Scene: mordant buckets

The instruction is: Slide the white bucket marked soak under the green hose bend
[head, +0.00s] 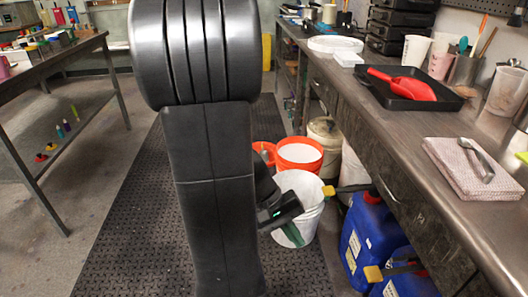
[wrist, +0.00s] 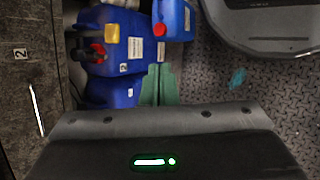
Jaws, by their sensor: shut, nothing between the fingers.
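A white bucket (head: 313,222) stands upright on the dark floor mat, beside the bench. I can read no soak label on it. My gripper (head: 291,234) is low in front of the bucket's near wall, its green fingers overlapping the wall in the picture; I cannot tell if they touch. In the wrist view my gripper (wrist: 158,86) is shut with nothing between its fingers, and the white bucket is out of sight there. I can make out no green hose bend in either view; my arm hides part of the head view.
Orange buckets (head: 299,154) stand behind the white one, by a beige bucket (head: 325,131). Blue jerrycans (head: 368,232) stand under the bench (head: 409,152) at right; they also show in the wrist view (wrist: 118,53). The mat (head: 118,235) left of my arm is clear.

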